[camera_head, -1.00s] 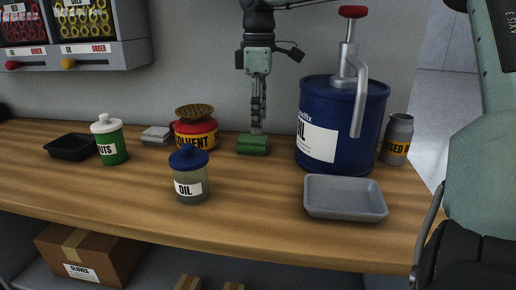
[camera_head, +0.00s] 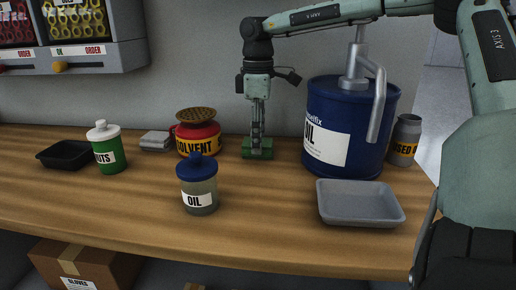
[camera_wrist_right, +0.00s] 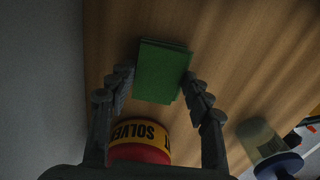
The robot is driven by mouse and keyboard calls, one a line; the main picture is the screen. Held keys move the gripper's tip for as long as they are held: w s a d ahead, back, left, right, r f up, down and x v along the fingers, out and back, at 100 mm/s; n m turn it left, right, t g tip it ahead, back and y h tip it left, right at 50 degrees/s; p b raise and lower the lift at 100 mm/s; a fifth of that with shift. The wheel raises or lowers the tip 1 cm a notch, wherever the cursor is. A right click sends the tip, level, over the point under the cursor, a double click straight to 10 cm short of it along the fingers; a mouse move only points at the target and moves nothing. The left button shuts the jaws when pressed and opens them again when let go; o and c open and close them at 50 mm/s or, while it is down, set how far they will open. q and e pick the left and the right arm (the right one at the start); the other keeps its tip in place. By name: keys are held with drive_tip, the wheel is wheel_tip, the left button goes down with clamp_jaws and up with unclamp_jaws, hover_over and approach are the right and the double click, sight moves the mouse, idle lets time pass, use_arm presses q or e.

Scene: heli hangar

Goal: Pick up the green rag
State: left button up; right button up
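The green rag (camera_head: 257,149) is a small folded rectangle lying on the wooden workbench, left of the blue oil drum. My right gripper (camera_head: 258,135) points down at it from above, its fingertips at the rag. In the right wrist view the rag (camera_wrist_right: 161,72) lies between the two spread fingers of the right gripper (camera_wrist_right: 158,79). The fingers are open; whether they touch the rag's edges I cannot tell. My left gripper is not in view.
The blue drum (camera_head: 332,165) with a pump stands close right of the rag. A solvent can (camera_head: 198,140) is to its left, an oil jar (camera_head: 199,198) in front. A grey tray (camera_head: 360,222) lies at the right. The bench (camera_head: 265,225) front middle is clear.

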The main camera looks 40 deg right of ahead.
drive_tip(key=c, duration=0.5)
drive_tip(key=shift+r, duration=0.45)
drive_tip(key=r, duration=0.2)
drive_tip(key=r+b, duration=0.1)
drive_tip(key=shift+s+a+r, duration=0.15)
drive_tip(key=shift+a+r, duration=0.2)
drive_tip(key=shift+a, duration=0.05)
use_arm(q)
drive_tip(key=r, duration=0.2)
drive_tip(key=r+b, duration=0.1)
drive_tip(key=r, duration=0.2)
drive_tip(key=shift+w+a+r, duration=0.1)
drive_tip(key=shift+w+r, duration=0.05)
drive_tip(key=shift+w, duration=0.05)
use_arm(e)
drive_tip(key=s+a+r, duration=0.1)
drive_tip(key=a+r, duration=0.1)
drive_tip(key=a, duration=0.1)
drive_tip(key=s+a+r, duration=0.2)
drive_tip(key=a, duration=0.1)
drive_tip(key=s+a+r, duration=0.1)
drive_tip(key=a+r, duration=0.1)
drive_tip(key=a, duration=0.2)
drive_tip(key=shift+s+r, duration=0.25)
drive_tip(key=shift+s, duration=0.05)
